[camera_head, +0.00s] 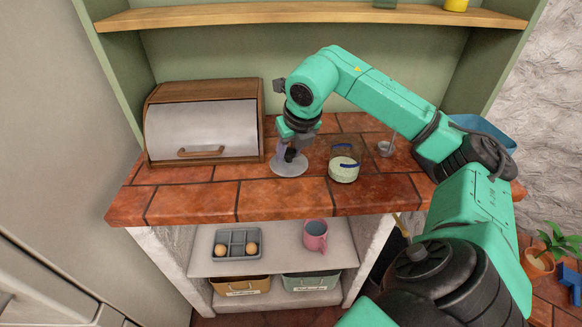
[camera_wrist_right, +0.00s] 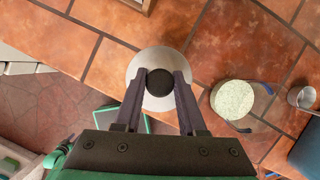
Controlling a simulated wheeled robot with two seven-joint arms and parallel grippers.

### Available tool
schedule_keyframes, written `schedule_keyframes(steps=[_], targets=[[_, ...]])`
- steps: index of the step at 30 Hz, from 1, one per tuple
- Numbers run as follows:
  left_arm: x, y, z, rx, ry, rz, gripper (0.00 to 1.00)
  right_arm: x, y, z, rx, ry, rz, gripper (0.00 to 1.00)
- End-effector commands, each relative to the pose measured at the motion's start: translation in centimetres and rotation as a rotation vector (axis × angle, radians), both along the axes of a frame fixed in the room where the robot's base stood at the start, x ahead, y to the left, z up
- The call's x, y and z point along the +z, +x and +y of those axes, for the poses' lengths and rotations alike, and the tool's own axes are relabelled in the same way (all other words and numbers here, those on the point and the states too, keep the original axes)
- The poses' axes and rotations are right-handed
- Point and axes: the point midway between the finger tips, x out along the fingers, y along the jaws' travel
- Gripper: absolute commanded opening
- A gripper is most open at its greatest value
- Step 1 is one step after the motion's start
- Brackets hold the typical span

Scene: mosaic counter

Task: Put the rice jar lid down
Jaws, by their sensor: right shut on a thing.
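The rice jar lid (camera_head: 288,168) is a pale round disc with a dark knob, low over the tiled counter between the bread box and the rice jar. I cannot tell whether it touches the tiles. My right gripper (camera_head: 290,151) is above it, shut on the knob. In the right wrist view, the fingers of my right gripper (camera_wrist_right: 159,88) hold the dark knob, and the lid's pale disc (camera_wrist_right: 138,64) shows around it. The rice jar (camera_head: 343,171), glass with pale rice, stands open just right of the lid; it also shows in the right wrist view (camera_wrist_right: 233,99). My left gripper is out of view.
A wooden bread box (camera_head: 203,122) with a grey door stands at the left. A small metal cup (camera_head: 385,148) and a blue bin (camera_head: 484,130) are on the right. The counter's front edge (camera_head: 240,217) is close to the lid, with bare tiles left of it.

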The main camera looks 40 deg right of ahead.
Motion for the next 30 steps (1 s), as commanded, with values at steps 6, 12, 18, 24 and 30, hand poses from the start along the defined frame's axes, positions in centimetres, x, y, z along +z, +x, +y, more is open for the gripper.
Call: schedule_keyframes(steps=[6,12,18,24,30], targets=[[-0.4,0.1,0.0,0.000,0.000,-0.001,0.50,-4.1,-0.1,0.0,-0.001,-0.001,0.003,0.00],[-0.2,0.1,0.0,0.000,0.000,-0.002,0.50,-6.3,0.0,0.0,-0.001,0.001,-0.002,0.00],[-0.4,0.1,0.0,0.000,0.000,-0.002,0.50,-6.4,0.0,0.0,-0.001,0.001,-0.003,0.00],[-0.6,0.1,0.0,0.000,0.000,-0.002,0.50,-6.6,0.0,0.0,-0.001,0.001,-0.002,0.70],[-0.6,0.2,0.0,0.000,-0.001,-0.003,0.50,-6.6,0.0,0.0,-0.001,0.001,-0.002,0.70]])
